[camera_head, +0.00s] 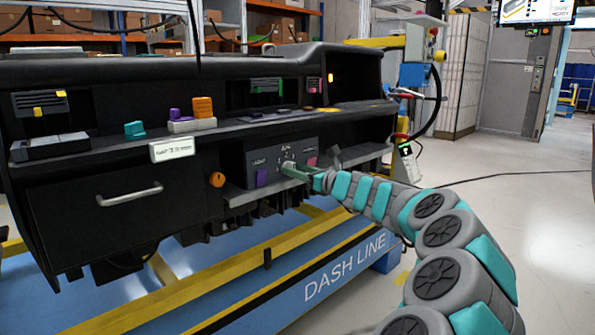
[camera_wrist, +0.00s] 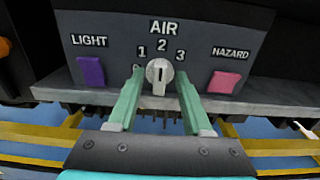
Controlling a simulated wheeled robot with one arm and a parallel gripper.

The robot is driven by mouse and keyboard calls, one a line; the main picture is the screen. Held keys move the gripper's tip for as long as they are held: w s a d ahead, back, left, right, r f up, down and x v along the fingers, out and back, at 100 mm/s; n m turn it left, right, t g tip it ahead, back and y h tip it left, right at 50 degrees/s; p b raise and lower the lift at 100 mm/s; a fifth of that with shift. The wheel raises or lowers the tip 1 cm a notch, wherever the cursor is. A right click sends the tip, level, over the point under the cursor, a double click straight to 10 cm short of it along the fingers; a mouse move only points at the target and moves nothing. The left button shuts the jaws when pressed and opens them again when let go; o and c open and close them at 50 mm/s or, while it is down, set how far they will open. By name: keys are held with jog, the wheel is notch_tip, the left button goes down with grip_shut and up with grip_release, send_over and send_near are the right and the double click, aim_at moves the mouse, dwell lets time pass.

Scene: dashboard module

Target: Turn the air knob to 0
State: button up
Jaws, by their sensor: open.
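The air knob (camera_wrist: 159,87) is a pale round dial with a raised bar, under the AIR label on the dark dashboard panel (camera_wrist: 120,40). Its bar stands roughly upright, in line with the 2. The numbers 1, 2 and 3 are readable; the 0 mark is not clearly visible, with the left finger close to that side. My gripper (camera_wrist: 160,74) is open, with one green finger on each side of the knob. Gaps show between the fingers and the knob. In the head view, my gripper (camera_head: 290,168) is at the panel, and the knob is small there.
A purple LIGHT button (camera_wrist: 91,71) is left of the knob and a pink HAZARD button (camera_wrist: 223,82) is right. A grey ledge (camera_wrist: 255,95) runs below the panel. An orange knob (camera_head: 217,179) and a drawer handle (camera_head: 130,194) are further left.

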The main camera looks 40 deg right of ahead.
grip_shut()
dwell(0.4)
jog(key=shift+n, duration=0.3)
jog(key=shift+a+f+n+b, duration=0.1)
jog(key=shift+f+n+b, duration=0.05)
jog(key=shift+n+b, duration=3.75)
jog(key=shift+a+f+n+b, duration=0.15)
jog(key=shift+n+b, duration=2.7)
jog(key=shift+n, duration=1.95)
